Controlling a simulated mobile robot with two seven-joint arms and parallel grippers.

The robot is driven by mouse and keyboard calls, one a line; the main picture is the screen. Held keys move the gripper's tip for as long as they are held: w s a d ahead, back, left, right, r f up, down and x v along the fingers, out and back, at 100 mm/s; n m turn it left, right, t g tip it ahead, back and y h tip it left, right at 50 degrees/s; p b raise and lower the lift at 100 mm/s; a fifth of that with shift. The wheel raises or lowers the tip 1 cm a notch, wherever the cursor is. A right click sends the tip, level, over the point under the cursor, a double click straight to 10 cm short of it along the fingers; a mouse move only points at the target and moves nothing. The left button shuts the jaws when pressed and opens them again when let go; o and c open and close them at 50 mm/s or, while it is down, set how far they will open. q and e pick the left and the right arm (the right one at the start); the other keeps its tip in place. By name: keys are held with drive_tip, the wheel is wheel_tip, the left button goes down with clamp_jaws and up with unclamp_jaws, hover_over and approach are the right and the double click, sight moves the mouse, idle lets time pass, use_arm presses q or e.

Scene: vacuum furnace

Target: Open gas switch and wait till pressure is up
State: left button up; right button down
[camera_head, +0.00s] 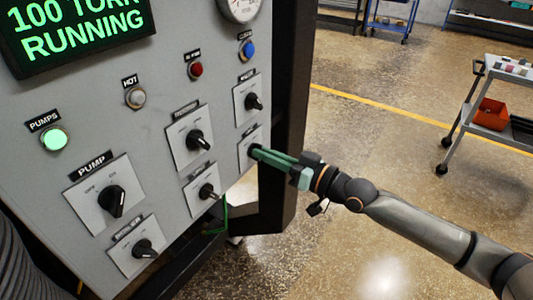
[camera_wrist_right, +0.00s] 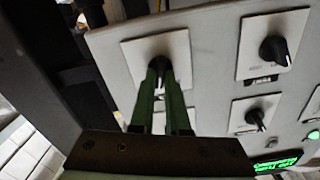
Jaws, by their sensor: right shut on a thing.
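The grey control panel (camera_head: 150,130) fills the left of the head view, with several black rotary knobs on white plates. My right gripper (camera_head: 254,152) reaches in from the right, its green fingers at the lower right switch plate (camera_head: 244,158). In the right wrist view, the fingers (camera_wrist_right: 163,80) are shut around that plate's black switch knob (camera_wrist_right: 158,66). The fingers hide this knob in the head view, and its label is unreadable. The display (camera_head: 80,32) shows green "100 TORR" and "RUNNING". A round gauge (camera_head: 240,6) is cut off at the top edge. My left gripper is out of view.
Neighbouring knobs sit close by: one above (camera_head: 253,101), one left (camera_head: 208,191) and one upper left (camera_head: 197,140). The PUMPS lamp (camera_head: 55,140) glows green. A dark frame post (camera_head: 290,100) stands beside the panel. A grey cart with a red bin (camera_head: 490,114) stands right; floor between is clear.

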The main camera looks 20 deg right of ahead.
drive_tip(key=shift+m, duration=1.2)
drive_tip(key=c, duration=0.9)
unclamp_jaws()
drive_tip(key=shift+d, duration=0.1)
drive_tip(key=v, duration=1.2)
drive_tip(key=shift+s+b, duration=0.15)
drive_tip(key=shift+b, duration=0.2)
